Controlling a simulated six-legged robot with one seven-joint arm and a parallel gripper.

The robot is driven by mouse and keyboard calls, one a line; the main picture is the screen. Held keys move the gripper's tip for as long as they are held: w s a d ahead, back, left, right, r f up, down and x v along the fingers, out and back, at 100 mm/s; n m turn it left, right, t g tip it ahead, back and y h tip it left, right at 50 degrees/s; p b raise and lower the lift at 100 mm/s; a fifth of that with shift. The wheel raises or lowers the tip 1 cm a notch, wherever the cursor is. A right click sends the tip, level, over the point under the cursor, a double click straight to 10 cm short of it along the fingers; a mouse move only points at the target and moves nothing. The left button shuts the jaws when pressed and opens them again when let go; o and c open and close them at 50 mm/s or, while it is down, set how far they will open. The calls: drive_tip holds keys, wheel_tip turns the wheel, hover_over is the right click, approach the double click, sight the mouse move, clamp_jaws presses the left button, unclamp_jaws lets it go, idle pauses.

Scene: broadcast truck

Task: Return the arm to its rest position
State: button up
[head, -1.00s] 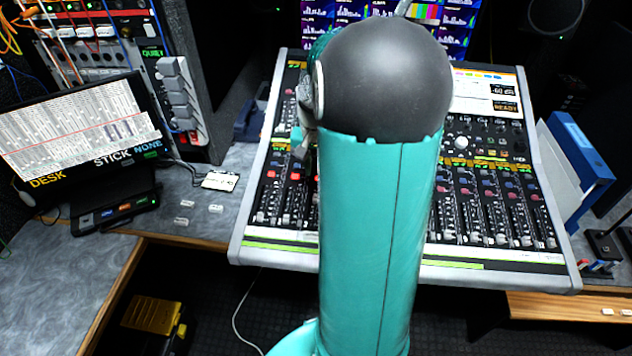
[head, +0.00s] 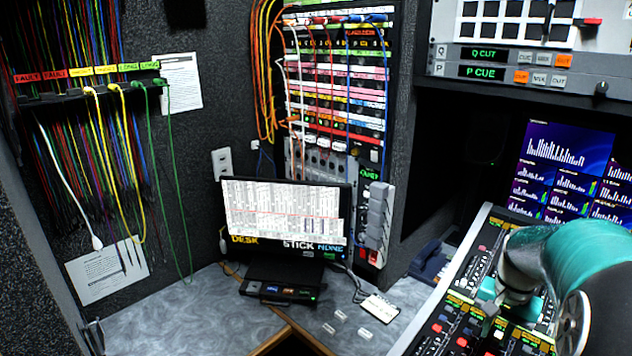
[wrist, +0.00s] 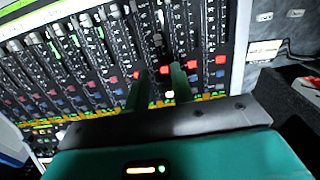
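My teal and black arm (head: 570,262) enters at the right edge of the head view. It is bent over the left part of the mixing console (head: 448,318), and its end points down at the console. In the wrist view my gripper (wrist: 161,76) has two dark green fingers standing apart, with nothing held between them. The fingers are over the rows of faders and red buttons of the console (wrist: 75,62). I cannot tell whether the fingertips touch the panel. Most of the console is outside the head view.
A monitor (head: 285,212) stands on the grey desk (head: 215,318), left of the console. A card (head: 379,307) and several small pale pieces lie on the desk. A patch rack (head: 335,95) with hanging cables rises behind. Cables also hang on the left wall.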

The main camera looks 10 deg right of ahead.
drive_tip(key=s+a+r+n+t, duration=0.1)
drive_tip(key=s+a+r+n, duration=0.2)
drive_tip(key=a, duration=0.6)
drive_tip(key=s+a+r+n+t, duration=0.2)
drive_tip(key=s+a+r+n, duration=0.1)
drive_tip(key=a, duration=0.7)
drive_tip(key=s+a+r+n+t, duration=0.2)
drive_tip(key=s+a+r+n, duration=0.1)
drive_tip(key=a, duration=0.6)
drive_tip(key=shift+s+a+r+n, duration=0.25)
drive_tip(key=shift+s+r+n, duration=0.15)
drive_tip(key=shift+n, duration=0.2)
